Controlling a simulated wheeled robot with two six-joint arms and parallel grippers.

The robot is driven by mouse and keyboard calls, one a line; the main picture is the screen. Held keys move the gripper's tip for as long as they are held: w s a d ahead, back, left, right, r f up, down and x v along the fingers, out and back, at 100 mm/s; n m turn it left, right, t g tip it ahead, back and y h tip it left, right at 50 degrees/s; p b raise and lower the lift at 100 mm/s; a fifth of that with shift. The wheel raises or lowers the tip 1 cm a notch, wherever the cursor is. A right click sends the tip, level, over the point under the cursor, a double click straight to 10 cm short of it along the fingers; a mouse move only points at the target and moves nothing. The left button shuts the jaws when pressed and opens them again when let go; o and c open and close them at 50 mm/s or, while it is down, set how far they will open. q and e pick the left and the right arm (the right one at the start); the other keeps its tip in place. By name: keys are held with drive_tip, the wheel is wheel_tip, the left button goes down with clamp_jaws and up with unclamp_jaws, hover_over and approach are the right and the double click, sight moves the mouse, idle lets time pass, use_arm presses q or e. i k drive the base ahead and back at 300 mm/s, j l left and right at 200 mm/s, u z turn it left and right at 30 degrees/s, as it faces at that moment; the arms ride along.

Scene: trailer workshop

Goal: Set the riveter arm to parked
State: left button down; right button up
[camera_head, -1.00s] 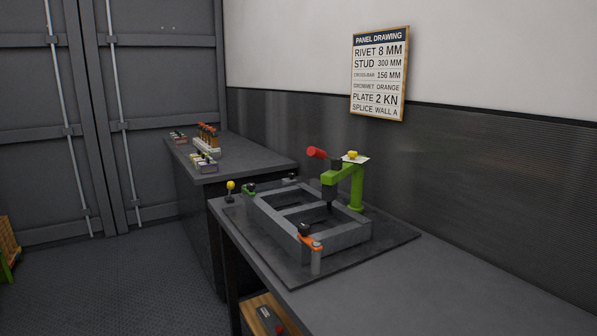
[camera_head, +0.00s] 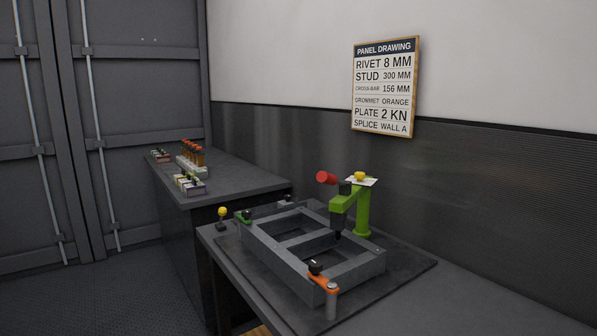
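The riveter arm (camera_head: 346,200) is green, on a green post (camera_head: 363,212) at the back right of the grey frame. It has a red handle (camera_head: 327,178) that points up and left. The arm reaches left from the post over the frame, with its dark tip (camera_head: 338,235) above or at the frame's cross-bar; I cannot tell whether they touch. A small white card with a yellow knob (camera_head: 361,177) sits on top of the post. Neither of my grippers is in view.
The grey frame (camera_head: 290,262) lies on a dark plate (camera_head: 411,268) on the near bench. An orange clamp (camera_head: 323,283) and a green clamp (camera_head: 244,215) are at its corners. A yellow-knobbed lever (camera_head: 222,213) stands at left. A farther bench (camera_head: 219,183) holds small racks. The bench's right front is clear.

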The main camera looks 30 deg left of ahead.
sight(338, 206)
drive_tip(key=i+j, duration=0.15)
drive_tip(key=j, duration=0.3)
drive_tip(key=i+j+z, duration=0.1)
drive_tip(key=j, duration=0.3)
drive_tip(key=i+j, duration=0.15)
drive_tip(key=j, duration=0.3)
drive_tip(key=i+j, duration=0.1)
drive_tip(key=j, duration=0.35)
drive_tip(key=i+j+z, duration=0.1)
drive_tip(key=j, duration=0.35)
drive_tip(key=i, duration=0.05)
